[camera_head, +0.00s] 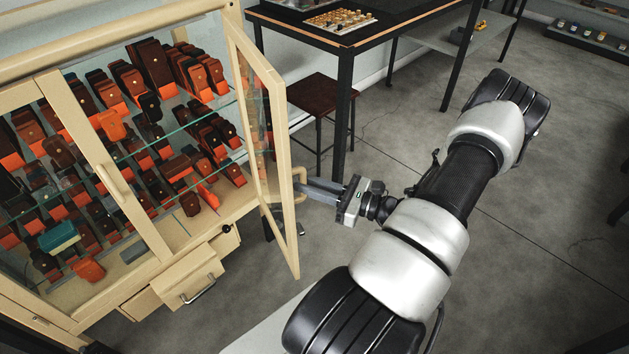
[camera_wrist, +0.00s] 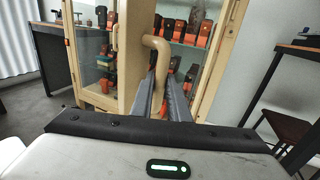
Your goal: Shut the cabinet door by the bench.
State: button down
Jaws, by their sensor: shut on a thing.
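The cabinet (camera_head: 160,257) is cream with glass panes and stands at the left in the head view. Its right door (camera_head: 287,170) is swung open, out toward my arm. The door's curved handle (camera_wrist: 160,48) is on the door's outer face and shows between my fingers in the wrist view. My gripper (camera_head: 308,188) is beside the door's outer face, with its fingers shut on the handle. The fingertips are partly hidden by the handle in the head view. The cabinet's left door (camera_head: 108,180) is closed.
A dark workbench (camera_head: 290,28) holds a board of small pieces behind the open door. A brown stool (camera_head: 322,93) stands under its edge. A drawer (camera_head: 188,280) below the shelves sticks out. Glass shelves hold many dark and orange cases. The floor (camera_head: 520,220) at right is clear.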

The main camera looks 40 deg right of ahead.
aim_at(290, 201)
jog(key=shift+w+a+f+p, duration=0.1)
jog(key=shift+w+a+p, duration=0.15)
jog(key=shift+a, duration=1)
jog(key=shift+w+a+r+p, duration=0.15)
jog(key=shift+w+a, duration=0.1)
jog(key=shift+a, duration=1.05)
jog(key=shift+w+a+f+p, duration=0.15)
jog(key=shift+w+a+p, duration=0.1)
jog(key=shift+a, duration=1)
jog(key=shift+a, duration=0.1)
jog(key=w+a+p, duration=0.1)
jog(key=w+a, duration=0.3)
jog(key=a, duration=0.4)
jog(key=shift+w+a, duration=0.2)
jog(key=w+a+p, duration=0.2)
jog(key=w+a, duration=0.4)
jog(key=a, duration=0.1)
jog(key=shift+w+a, duration=0.15)
jog(key=shift+w, duration=0.05)
jog(key=shift+a, duration=0.1)
jog(key=a+p+x, duration=0.1)
jog(key=x, duration=0.8)
jog(key=shift+a, duration=0.1)
